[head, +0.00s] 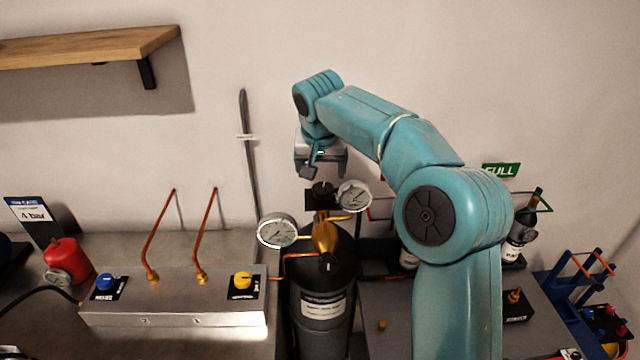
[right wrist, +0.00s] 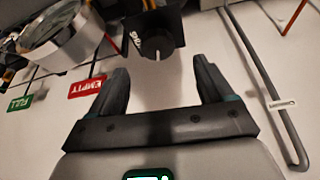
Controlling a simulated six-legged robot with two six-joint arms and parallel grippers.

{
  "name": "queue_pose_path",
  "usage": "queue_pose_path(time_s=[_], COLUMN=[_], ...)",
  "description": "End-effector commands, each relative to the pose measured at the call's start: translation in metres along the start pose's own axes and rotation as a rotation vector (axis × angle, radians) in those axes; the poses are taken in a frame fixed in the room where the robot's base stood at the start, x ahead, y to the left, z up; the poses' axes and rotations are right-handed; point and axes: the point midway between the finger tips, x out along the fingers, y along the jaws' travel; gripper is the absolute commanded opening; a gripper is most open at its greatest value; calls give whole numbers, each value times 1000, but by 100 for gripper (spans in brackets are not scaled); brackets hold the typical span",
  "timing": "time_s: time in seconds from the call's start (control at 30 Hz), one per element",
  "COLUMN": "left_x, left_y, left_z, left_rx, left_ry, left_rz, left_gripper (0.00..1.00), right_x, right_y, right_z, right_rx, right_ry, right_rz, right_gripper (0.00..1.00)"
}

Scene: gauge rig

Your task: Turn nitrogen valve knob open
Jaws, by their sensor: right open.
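A dark grey gas cylinder (head: 323,300) with a white label stands upright at the centre, with a brass regulator (head: 325,236) on top. A black knob (head: 322,189) on a black plate sits above the regulator; in the right wrist view the knob (right wrist: 157,46) has a white mark and lies just beyond and between the fingertips. Which knob is the nitrogen one I cannot read. My right gripper (head: 324,170), also in the right wrist view (right wrist: 162,75), is open and empty, apart from the knob, slightly above it. My left gripper is out of view.
Two round gauges (head: 277,231) (head: 354,195) flank the knob. A metal box (head: 180,300) with a blue knob (head: 105,282), a yellow knob (head: 242,281) and copper pipes stands left. A red gauge bottle (head: 64,258) is farther left. A blue rack (head: 572,290) stands right.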

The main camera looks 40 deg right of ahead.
Motion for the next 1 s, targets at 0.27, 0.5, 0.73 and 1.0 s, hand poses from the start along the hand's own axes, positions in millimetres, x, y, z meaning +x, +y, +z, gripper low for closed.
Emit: queue_pose_path(time_s=[0.27,0.5,0.73,1.0], left_x=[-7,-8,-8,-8], left_y=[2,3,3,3], left_z=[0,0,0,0], left_rx=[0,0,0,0], left_ry=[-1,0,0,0], left_rz=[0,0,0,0], left_gripper=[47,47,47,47], right_x=[55,73,74,74], right_y=[-1,-3,-3,-3], right_z=[-2,-3,-4,-3], right_rx=[0,1,1,0], right_ry=[-1,1,2,2], right_rz=[0,-1,-2,-1], right_gripper=[80,80,80,24])
